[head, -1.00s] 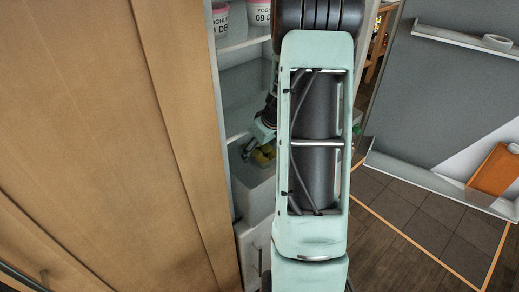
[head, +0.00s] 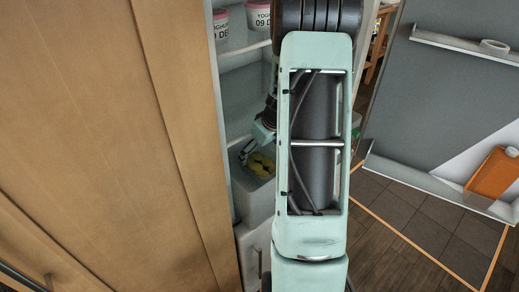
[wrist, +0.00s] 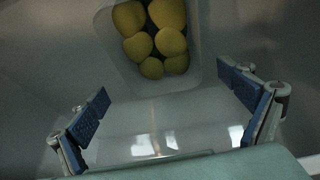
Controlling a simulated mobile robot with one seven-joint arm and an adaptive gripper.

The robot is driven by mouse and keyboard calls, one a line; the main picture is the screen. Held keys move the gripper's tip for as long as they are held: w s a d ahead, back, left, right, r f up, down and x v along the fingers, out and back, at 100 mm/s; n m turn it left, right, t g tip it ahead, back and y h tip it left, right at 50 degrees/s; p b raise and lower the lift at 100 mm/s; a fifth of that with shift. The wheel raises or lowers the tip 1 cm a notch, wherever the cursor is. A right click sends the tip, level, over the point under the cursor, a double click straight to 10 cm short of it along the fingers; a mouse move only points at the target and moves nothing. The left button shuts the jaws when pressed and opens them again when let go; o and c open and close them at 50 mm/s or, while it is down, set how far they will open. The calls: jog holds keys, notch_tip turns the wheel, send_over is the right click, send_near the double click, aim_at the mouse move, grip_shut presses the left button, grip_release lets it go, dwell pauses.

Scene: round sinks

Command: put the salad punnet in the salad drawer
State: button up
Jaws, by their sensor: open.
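A clear punnet (wrist: 199,80) holding several round yellow items lies at the top middle of the wrist view. No leaves show in it. It sits inside a pale, deep drawer (head: 252,203) in the open fridge, and its yellow contents show there in the head view (head: 262,164). My gripper (wrist: 164,82) is open, its two blue-padded fingers wide apart on either side, with nothing between the pads. In the head view my gripper (head: 248,151) is over the drawer, partly hidden by my arm. The punnet's far end is cut off in the wrist view.
Yoghurt tubs (head: 257,15) stand on the shelf above. A wooden cabinet panel (head: 100,130) is close on the left. The open fridge door (head: 450,100), with a tape roll and an orange container (head: 494,174) on its racks, is on the right.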

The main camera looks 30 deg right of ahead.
jog(key=v, duration=1.2)
jog(key=shift+p, duration=0.3)
jog(key=shift+r, duration=0.1)
